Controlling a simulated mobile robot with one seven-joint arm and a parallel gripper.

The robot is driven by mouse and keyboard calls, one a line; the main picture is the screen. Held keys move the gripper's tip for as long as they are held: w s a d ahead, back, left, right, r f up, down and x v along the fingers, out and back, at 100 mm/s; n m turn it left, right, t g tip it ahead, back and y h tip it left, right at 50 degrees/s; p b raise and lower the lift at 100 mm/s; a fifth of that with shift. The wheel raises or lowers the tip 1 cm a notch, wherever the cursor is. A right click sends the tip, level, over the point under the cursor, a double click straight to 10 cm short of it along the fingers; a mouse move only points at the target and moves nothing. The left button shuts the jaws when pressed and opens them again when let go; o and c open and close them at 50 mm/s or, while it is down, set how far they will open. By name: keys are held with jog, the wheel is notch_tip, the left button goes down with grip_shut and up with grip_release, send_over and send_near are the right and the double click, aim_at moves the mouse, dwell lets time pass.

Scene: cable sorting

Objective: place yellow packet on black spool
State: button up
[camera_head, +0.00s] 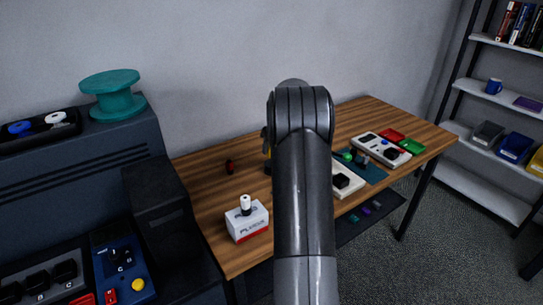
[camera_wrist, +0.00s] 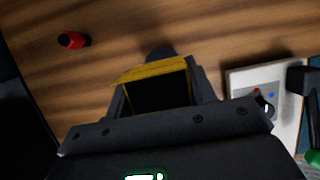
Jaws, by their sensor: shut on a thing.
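My gripper (camera_wrist: 160,92) is shut on the yellow packet (camera_wrist: 152,72), which shows as a yellow edge above a dark face between the two fingers in the wrist view. A dark rounded thing (camera_wrist: 160,54), perhaps the black spool, shows just beyond the packet. Most of it is hidden, and I cannot tell whether the packet touches it. In the head view my arm covers most of the gripper (camera_head: 266,140), which is over the wooden table (camera_head: 205,190). A small yellowish patch shows at the arm's left edge there.
A small red and black thing (camera_head: 230,167) stands left of the gripper; it also shows in the wrist view (camera_wrist: 72,40). White devices and red and green trays (camera_head: 410,146) fill the right side.

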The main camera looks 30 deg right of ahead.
jog(key=shift+w+a+f, duration=0.15)
jog(key=shift+w, duration=0.1)
jog(key=shift+f, duration=2)
jog(key=shift+f, duration=0.1)
jog(key=o, duration=0.9)
jog(key=shift+o, duration=0.2)
